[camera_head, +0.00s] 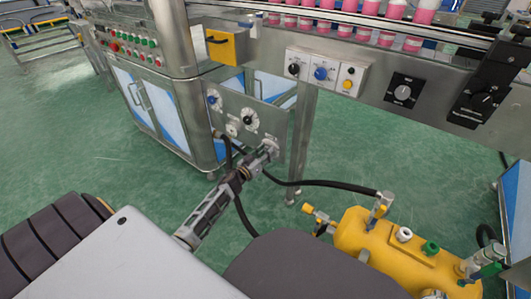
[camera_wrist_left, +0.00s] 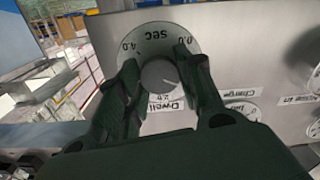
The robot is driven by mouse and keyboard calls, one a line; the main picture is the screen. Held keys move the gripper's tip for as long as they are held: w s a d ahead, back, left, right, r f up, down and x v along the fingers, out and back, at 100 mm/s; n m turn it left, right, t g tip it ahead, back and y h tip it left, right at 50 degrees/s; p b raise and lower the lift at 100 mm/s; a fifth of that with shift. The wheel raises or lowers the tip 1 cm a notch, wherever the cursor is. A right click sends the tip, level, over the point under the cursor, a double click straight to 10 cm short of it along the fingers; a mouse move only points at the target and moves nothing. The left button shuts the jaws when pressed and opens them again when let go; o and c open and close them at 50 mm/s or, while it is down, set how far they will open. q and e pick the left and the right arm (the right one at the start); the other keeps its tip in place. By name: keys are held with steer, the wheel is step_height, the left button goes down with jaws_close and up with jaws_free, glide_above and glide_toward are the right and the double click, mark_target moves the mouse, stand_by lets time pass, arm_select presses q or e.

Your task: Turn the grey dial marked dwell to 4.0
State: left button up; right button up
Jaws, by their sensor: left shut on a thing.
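The grey dwell dial (camera_wrist_left: 160,76) sits on a round white scale plate (camera_wrist_left: 150,37) on a metal panel. The plate reads "sec", 4.0 at the upper left, 0.0 at the upper right and 2.0 at the bottom beside the label Dwell. My left gripper (camera_wrist_left: 157,64) is shut on the dial, one finger on each side. The dial's pointer is not clear, so I cannot tell its setting. In the head view my left gripper (camera_head: 266,150) reaches the lower right of the panel (camera_head: 272,117) and largely hides the dial. My right gripper is not in view.
Other dials, one with a blue knob (camera_head: 213,98) and one with a black knob (camera_head: 248,119), share the panel. A black hose (camera_head: 330,184) runs near my left gripper to a yellow tank (camera_head: 385,240). A conveyor with pink containers passes above.

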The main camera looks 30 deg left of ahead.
arm_select(q)
steer(key=n+b, duration=0.3)
steer(key=n, duration=2.9)
steer(key=shift+f, duration=0.2)
stand_by(1.3)
